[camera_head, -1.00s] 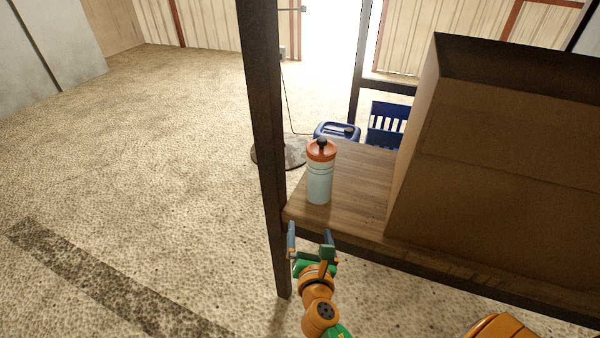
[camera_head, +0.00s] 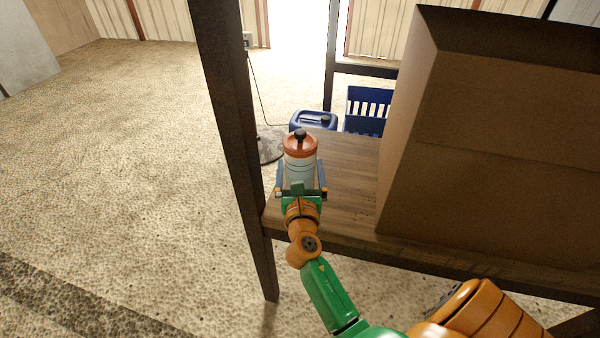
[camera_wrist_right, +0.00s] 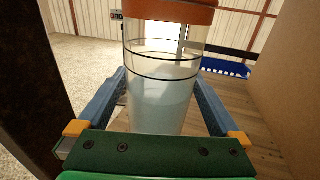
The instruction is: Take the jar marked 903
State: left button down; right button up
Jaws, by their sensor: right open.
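A clear jar (camera_head: 300,172) with an orange lid and dark knob stands upright near the left end of the wooden shelf (camera_head: 345,210). It holds pale liquid, with dark lines around its wall. It also fills the middle of the right wrist view (camera_wrist_right: 160,95), its top cut off. No 903 mark is readable on the side I see. My right gripper (camera_head: 300,165) is open, one blue finger on each side of the jar. In the right wrist view its fingers flank the jar's lower body; I cannot tell if either touches. My left gripper is not in view.
A large brown cardboard box (camera_head: 480,150) stands on the shelf to the right. A dark upright post (camera_head: 228,120) rises close to the jar's left. A blue canister (camera_head: 313,119) and blue crate (camera_head: 368,108) are beyond the shelf.

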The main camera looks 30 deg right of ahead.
jog(key=shift+c, duration=0.4)
jog(key=c, duration=1.5)
grip_shut()
